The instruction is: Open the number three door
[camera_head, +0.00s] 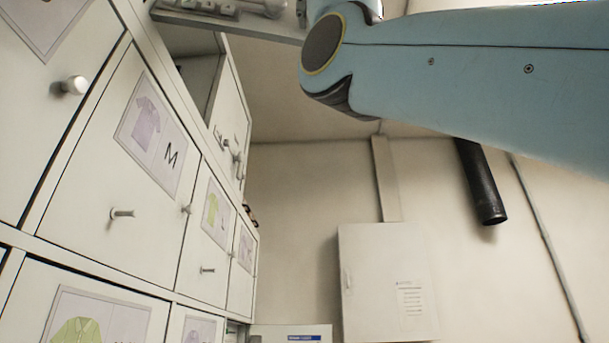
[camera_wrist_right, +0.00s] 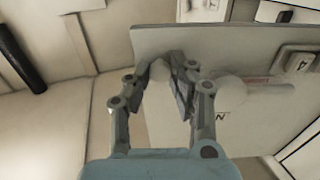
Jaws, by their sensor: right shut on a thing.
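My right arm comes in from the right in the head view. Its gripper is mostly cut off at the top edge there. In the head view a door (camera_head: 235,27) stands swung out from the locker wall at the top, seen nearly edge-on. The dark opening of a compartment (camera_head: 198,72) shows below it. I cannot read a number three on this door. My left gripper is in neither view.
Shut locker doors with knobs and shirt labels fill the left, including one marked M (camera_head: 120,180). A grey wall cabinet (camera_head: 385,275) and a black pipe (camera_head: 482,185) are on the back wall.

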